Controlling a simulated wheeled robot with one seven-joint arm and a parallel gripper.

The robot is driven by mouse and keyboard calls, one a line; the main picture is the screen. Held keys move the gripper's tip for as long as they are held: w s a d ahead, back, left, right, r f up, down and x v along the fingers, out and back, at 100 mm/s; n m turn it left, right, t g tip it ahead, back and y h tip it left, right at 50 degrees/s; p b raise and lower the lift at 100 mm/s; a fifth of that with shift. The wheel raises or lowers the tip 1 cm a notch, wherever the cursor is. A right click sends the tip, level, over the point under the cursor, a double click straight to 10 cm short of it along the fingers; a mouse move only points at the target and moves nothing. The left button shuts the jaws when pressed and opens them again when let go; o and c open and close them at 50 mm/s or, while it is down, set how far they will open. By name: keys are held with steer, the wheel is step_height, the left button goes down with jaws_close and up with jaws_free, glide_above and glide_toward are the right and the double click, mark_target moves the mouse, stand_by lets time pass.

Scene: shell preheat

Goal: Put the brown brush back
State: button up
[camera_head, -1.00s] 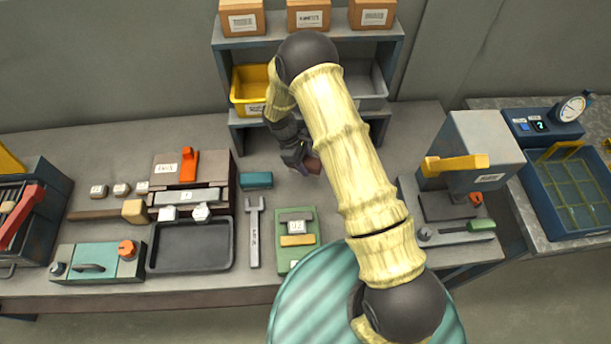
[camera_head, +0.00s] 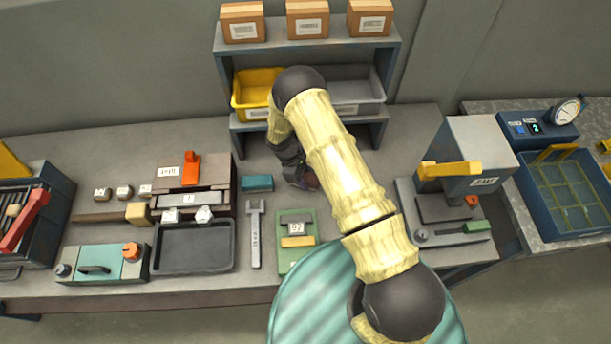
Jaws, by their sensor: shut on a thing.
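My gripper (camera_head: 302,182) is over the middle of the workbench, behind the green tray and just right of the teal block. My arm hides most of it. A small brown piece (camera_head: 312,180) shows at its fingers; this appears to be the brown brush, held in the shut jaws. The brush's full shape is hidden, and I cannot tell whether it touches the bench top.
The shelf (camera_head: 390,48) behind carries a yellow bin (camera_head: 248,88), a grey bin (camera_head: 362,90) and cardboard boxes. A teal block (camera_head: 257,183), grey wrench (camera_head: 255,235) and green tray (camera_head: 297,265) lie nearby. A grey press (camera_head: 470,145) stands at right.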

steer(key=shift+f, duration=0.15)
steer(key=o, duration=1.2)
steer(key=b+v, duration=0.4)
steer(key=v, duration=0.7)
steer(key=shift+a+r, duration=0.1)
steer(key=shift+r, duration=0.5)
